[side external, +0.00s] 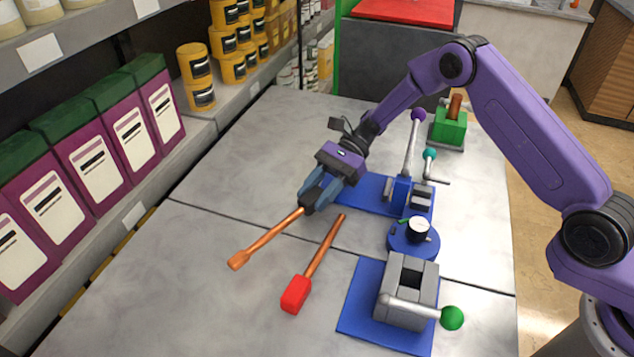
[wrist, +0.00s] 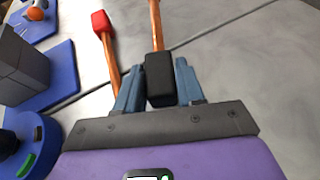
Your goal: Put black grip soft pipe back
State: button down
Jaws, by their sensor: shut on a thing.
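My gripper (side external: 318,196) is shut on the black grip (wrist: 160,78) of a copper-coloured pipe. Its shaft (side external: 270,239) slants down and left from the fingers to a flattened orange end (side external: 239,260) over the grey table. I cannot tell whether that end touches the table. In the wrist view the black grip sits between the two blue fingers (wrist: 160,86), with the shaft (wrist: 155,25) pointing away from me. In the side view the fingers mostly hide the grip. A second copper pipe with a red grip (side external: 296,294) lies on the table just to the right, apart from the held one.
A grey block (side external: 410,290) with a green-knobbed lever stands on a blue plate at the front right. Behind it are a round blue gauge base (side external: 401,241), a blue lever plate (side external: 366,194) and a green block (side external: 449,128). Shelves with purple boxes (side external: 85,152) line the left.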

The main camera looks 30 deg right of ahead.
jog(key=shift+f, duration=0.35)
jog(key=shift+f, duration=0.75)
dwell(0.4)
jog(key=c, duration=0.6)
grip_release()
